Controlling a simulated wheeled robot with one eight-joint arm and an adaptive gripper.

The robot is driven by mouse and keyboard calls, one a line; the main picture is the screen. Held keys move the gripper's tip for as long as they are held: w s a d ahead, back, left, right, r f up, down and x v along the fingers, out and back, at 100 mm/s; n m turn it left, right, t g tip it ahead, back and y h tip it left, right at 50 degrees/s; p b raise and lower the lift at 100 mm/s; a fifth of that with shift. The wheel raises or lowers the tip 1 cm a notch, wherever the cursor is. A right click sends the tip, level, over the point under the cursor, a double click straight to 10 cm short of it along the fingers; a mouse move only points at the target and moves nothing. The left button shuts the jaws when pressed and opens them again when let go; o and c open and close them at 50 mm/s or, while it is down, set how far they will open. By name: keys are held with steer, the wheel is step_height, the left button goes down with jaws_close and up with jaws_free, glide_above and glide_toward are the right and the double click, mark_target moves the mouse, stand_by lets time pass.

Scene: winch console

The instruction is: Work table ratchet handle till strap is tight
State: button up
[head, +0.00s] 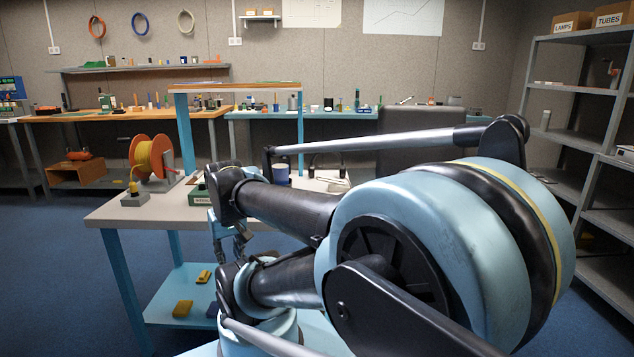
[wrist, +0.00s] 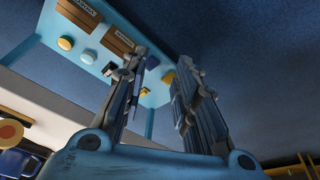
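On the table stand an orange reel with yellow cable (head: 152,157) and a dark green labelled box (head: 199,194).
The wrist view shows a tilted light blue surface (wrist: 88,50) with brown labelled boxes (wrist: 80,12). A grey shelving rack (head: 570,140) stands right. Blue floor (head: 50,260) is clear at left.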

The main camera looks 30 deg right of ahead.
steer(key=w+d+r+t+h, duration=0.1)
steer(key=w+d+r, duration=0.2)
steer(key=w+r, duration=0.35)
steer(key=w+d+r+t+h, duration=0.2)
steer(key=w+d+r, duration=0.1)
steer(key=w, duration=0.7)
steer(key=w+d+g+h, duration=0.2)
steer(key=w+d+h, duration=0.1)
steer(key=w+d, duration=0.2)
steer(key=w+d+f+m+g+h, duration=0.1)
steer(key=w+d+h, duration=0.3)
steer(key=d, duration=0.5)
steer(key=w+d+m+g+h, duration=0.1)
steer(key=w+d+g+h, duration=0.2)
steer(key=d, duration=0.4)
steer(key=shift+w+d+f+g+h, duration=0.2)
steer(key=shift+w+g, duration=0.1)
steer(key=shift+w, duration=0.35)
steer(key=shift+w+d+f+g+h, duration=0.2)
steer(key=shift+w+g, duration=0.1)
steer(key=shift+w, duration=0.35)
steer(key=shift+w+d+f+m+g+h, duration=0.15)
steer(key=shift+d+g+h, duration=0.1)
steer(key=shift+d, duration=0.1)
steer(key=shift+w+d+f+m+g+h, duration=0.1)
steer(key=shift+d+m+g+h, duration=0.05)
steer(key=shift+d+g+h, duration=0.15)
steer(key=x, duration=1.7)
steer(key=shift+w+d, duration=0.1)
steer(key=shift+d, duration=0.1)
